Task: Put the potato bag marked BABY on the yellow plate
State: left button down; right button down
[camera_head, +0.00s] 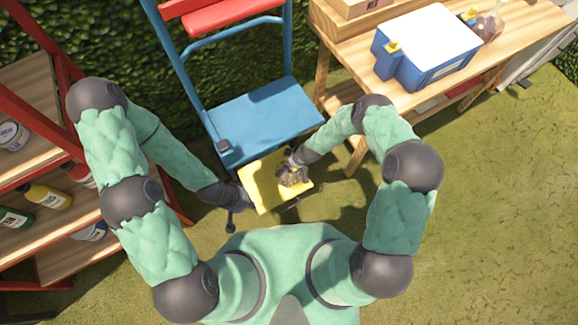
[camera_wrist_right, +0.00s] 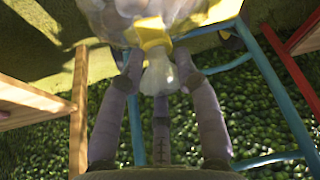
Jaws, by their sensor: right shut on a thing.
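The yellow plate (camera_head: 262,186) is in front of me, at the near edge of a blue platform. A small clear bag of brownish potatoes (camera_head: 292,177) shows over the plate's right part; whether it touches the plate I cannot tell. My right gripper (camera_head: 295,163) is shut on this bag. In the right wrist view, the gripper's grey fingers (camera_wrist_right: 160,75) close around the bag's gathered neck, at its yellow tie (camera_wrist_right: 152,34). No BABY marking is readable. My left gripper (camera_head: 234,200) is at the plate's left edge; its fingers are too small to read.
The blue platform (camera_head: 262,115) has blue posts and a red top. A wooden table (camera_head: 350,45) at right bears a blue box with a white lid (camera_head: 430,45) and another bag (camera_head: 487,25). A red-framed shelf (camera_head: 85,225) with bottles stands left. Grass at lower right is clear.

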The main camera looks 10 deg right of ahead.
aim_at(297, 173)
jog(key=shift+w+a+f, duration=0.15)
jog(key=shift+a+f, duration=0.3)
jog(key=shift+f, duration=0.15)
jog(key=f, duration=0.1)
jog(key=f+b, duration=0.2)
jog(key=shift+a+f, duration=0.25)
jog(key=shift+f, duration=0.05)
jog(key=c, duration=0.9)
grip_release()
jog(key=p+v, duration=0.5)
jog(key=v, duration=0.7)
jog(key=s+r+m+g, duration=0.1)
jog(key=s+r+m, duration=0.2)
jog(key=s, duration=0.2)
jog(key=s+r+m+g, duration=0.1)
jog(key=s+r+m, duration=0.3)
jog(key=s, duration=0.2)
jog(key=s+r+m+g+y, duration=0.1)
jog(key=s+r+m, duration=0.2)
jog(key=s, duration=0.3)
jog(key=shift+s+d+r+m, duration=0.15)
jog(key=shift+s+d+m, duration=0.1)
jog(key=shift+m, duration=0.25)
